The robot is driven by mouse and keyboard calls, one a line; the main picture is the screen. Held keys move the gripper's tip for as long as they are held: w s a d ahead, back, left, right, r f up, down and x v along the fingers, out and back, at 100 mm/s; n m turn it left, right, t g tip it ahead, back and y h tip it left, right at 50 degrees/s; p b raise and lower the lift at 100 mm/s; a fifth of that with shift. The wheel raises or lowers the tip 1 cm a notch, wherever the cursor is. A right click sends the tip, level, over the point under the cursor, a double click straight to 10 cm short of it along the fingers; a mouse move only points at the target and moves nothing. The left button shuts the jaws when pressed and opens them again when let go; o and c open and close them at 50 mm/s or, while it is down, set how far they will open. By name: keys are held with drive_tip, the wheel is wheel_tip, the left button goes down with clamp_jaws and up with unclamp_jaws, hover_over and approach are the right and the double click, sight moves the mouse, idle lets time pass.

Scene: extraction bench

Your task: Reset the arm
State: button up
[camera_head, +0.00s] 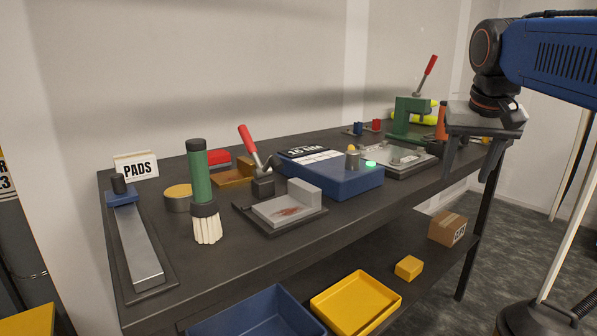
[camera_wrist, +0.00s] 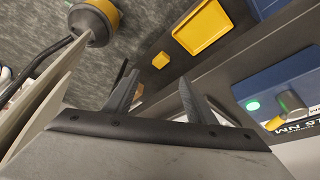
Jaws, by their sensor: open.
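My gripper (camera_head: 475,158) hangs from my blue arm at the right of the head view. Its two fingers point down, spread apart, with nothing between them. It is in front of the right part of the dark bench (camera_head: 345,222), about level with its top or a little above. In the wrist view my gripper (camera_wrist: 158,92) also shows open and empty, with two grey fingers apart. Below and beyond the fingers are the floor and the bench's edge.
The bench holds a green brush (camera_head: 198,180), a blue torque unit (camera_head: 340,180) with a green light, a red-handled clamp (camera_head: 262,182) and a green press (camera_head: 408,118). A yellow tray (camera_head: 356,303), blue bin (camera_head: 258,315), yellow block (camera_head: 409,267) and cardboard box (camera_head: 446,229) sit lower down.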

drive_tip(key=s+a+f+n, duration=0.1)
drive_tip(key=s+a+f, duration=0.2)
drive_tip(key=s+f, duration=0.7)
drive_tip(key=s+a+f+n+y, duration=0.1)
drive_tip(key=s+a+f+n, duration=0.1)
drive_tip(key=s+f, duration=0.8)
wheel_tip(320, 180, down, 7)
drive_tip(key=shift+a+f+n, duration=0.1)
drive_tip(key=shift+a+n, duration=0.2)
drive_tip(key=shift+a, duration=0.35)
drive_tip(key=shift+s, duration=0.1)
